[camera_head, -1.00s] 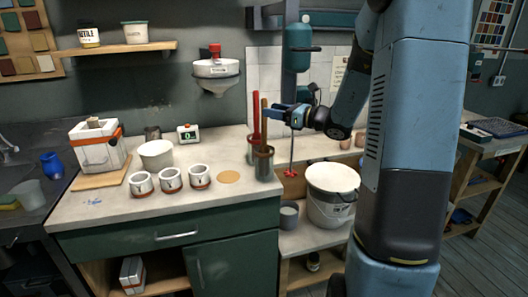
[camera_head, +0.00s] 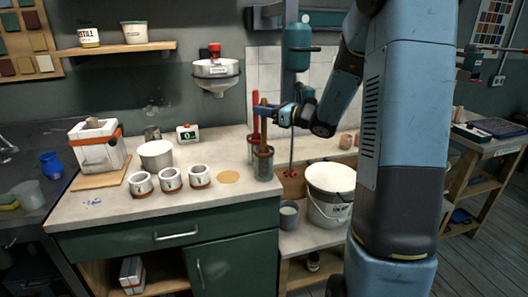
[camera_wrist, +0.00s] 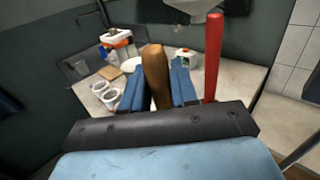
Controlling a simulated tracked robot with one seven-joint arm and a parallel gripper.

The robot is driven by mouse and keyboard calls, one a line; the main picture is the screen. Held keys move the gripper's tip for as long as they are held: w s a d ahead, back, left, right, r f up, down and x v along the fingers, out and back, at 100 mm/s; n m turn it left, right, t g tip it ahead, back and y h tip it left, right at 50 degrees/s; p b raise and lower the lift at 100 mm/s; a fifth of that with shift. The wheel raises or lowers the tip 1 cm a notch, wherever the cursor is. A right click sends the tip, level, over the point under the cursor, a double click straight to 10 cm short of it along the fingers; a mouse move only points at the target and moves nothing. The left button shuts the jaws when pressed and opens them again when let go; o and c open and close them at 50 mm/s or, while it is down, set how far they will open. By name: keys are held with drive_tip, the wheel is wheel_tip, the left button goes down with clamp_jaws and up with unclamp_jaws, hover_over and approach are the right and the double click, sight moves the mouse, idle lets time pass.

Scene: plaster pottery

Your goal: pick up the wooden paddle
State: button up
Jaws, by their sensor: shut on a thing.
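The wooden paddle (camera_head: 263,128) is a brown handle standing upright in a dark cup (camera_head: 264,164) at the right end of the counter. In the wrist view the brown wooden paddle (camera_wrist: 156,75) stands between my two blue fingers. My gripper (camera_head: 268,112) is at the paddle's upper part and is shut on it; it also shows in the wrist view (camera_wrist: 158,88). The paddle's lower end is hidden in the cup. A red stick (camera_head: 256,122) stands just left of the paddle, and it shows to the right of my fingers in the wrist view (camera_wrist: 213,55).
Three small white pots (camera_head: 170,179) and a white bucket (camera_head: 156,154) stand left of the cup. A white funnel (camera_head: 217,72) is on the wall behind.

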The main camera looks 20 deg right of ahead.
clamp_jaws()
wheel_tip(320, 180, up, 18)
idle(0.5)
drive_tip(key=shift+s, duration=0.1)
